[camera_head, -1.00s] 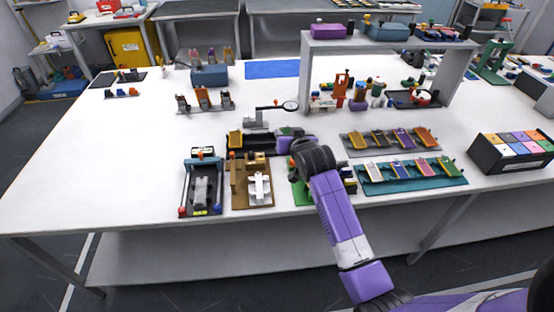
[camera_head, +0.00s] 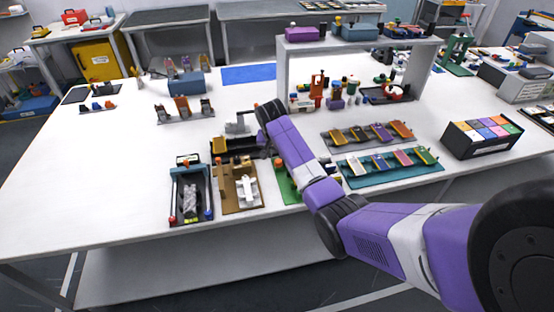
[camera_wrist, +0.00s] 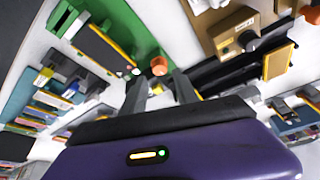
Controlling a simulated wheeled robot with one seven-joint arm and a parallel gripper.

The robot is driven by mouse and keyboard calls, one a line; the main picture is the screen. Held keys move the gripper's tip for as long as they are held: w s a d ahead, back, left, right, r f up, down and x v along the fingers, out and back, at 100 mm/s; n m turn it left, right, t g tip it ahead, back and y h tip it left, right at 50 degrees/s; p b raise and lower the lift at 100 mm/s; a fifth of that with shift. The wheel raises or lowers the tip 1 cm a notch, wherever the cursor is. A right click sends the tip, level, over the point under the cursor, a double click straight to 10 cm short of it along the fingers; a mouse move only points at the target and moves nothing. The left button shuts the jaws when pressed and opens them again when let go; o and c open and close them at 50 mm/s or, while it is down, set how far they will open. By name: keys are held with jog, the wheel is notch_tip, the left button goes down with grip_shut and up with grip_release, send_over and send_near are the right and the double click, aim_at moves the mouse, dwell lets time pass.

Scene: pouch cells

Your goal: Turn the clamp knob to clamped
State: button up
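An orange knob (camera_wrist: 159,66) shows in the wrist view beside a green fixture (camera_wrist: 118,22). It lies just beyond and between my gripper's (camera_wrist: 160,85) two fingertips, apart from them as far as I can tell. The fingers are spread with nothing between them. In the head view the green fixture (camera_head: 289,190) is partly behind my arm, with an orange knob (camera_head: 279,163) at its upper left. My arm hides most of the gripper there. I cannot read any clamp marking or the knob's setting.
Left of the green fixture stand a brown fixture (camera_head: 237,205) with a white part and a blue-framed device (camera_head: 174,196). A black holder (camera_head: 220,144) lies behind them. A teal rack (camera_head: 392,178) with several cells is to the right.

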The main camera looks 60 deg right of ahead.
aim_at(278, 160)
jog(key=shift+x, duration=2.6)
grip_shut()
